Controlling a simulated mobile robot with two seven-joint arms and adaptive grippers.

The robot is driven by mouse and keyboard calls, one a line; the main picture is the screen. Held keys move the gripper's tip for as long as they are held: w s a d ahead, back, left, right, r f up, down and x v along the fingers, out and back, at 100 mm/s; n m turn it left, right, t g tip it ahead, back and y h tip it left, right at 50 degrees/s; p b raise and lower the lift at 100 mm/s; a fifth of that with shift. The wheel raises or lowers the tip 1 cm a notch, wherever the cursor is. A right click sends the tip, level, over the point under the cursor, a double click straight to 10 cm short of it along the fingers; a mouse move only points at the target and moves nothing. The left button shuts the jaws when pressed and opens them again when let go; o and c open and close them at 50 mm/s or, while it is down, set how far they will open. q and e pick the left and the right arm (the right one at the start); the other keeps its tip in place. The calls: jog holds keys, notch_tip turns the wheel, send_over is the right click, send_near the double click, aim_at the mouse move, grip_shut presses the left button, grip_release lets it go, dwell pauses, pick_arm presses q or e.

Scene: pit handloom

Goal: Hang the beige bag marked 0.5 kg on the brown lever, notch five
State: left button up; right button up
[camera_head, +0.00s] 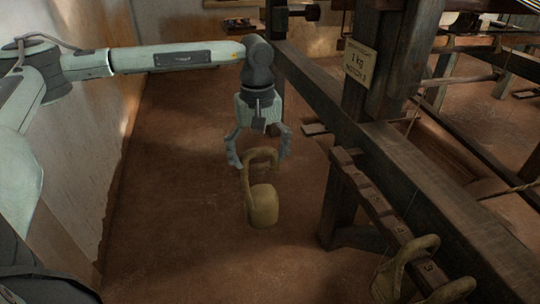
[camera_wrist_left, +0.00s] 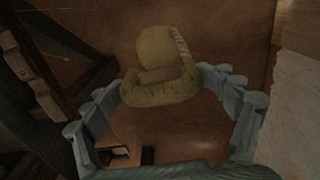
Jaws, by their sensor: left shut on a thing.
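My left gripper (camera_head: 260,160) is shut on the beige bag (camera_head: 262,205) by its loop handle. The bag hangs upright below the fingers, over the open floor. It also shows in the left wrist view (camera_wrist_left: 156,50), beyond the fingertips (camera_wrist_left: 160,92). I cannot read a mark on it. The brown lever (camera_head: 372,197) is to the right of the bag, apart from it. Its top has numbered notches; a 3 is readable near the front, while the far numbers are too small to be sure of. My right gripper is not in view.
Another beige bag (camera_head: 391,283) is at the lever's near end, with a further loop beside it at the bottom edge. A sign (camera_head: 360,62) reading 1 kg, notch 3 is on the dark post. A thick loom beam (camera_head: 420,185) runs right of the lever. A wall (camera_head: 85,150) stands left.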

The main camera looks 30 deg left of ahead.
pick_arm(q)
jog(key=s+a+r, duration=0.1)
jog(key=s+a, duration=0.4)
jog(key=s, duration=0.1)
jog(key=shift+s+a, duration=0.35)
jog(key=shift+a, duration=0.05)
dwell(0.3)
jog(key=shift+d, duration=0.1)
dwell(0.9)
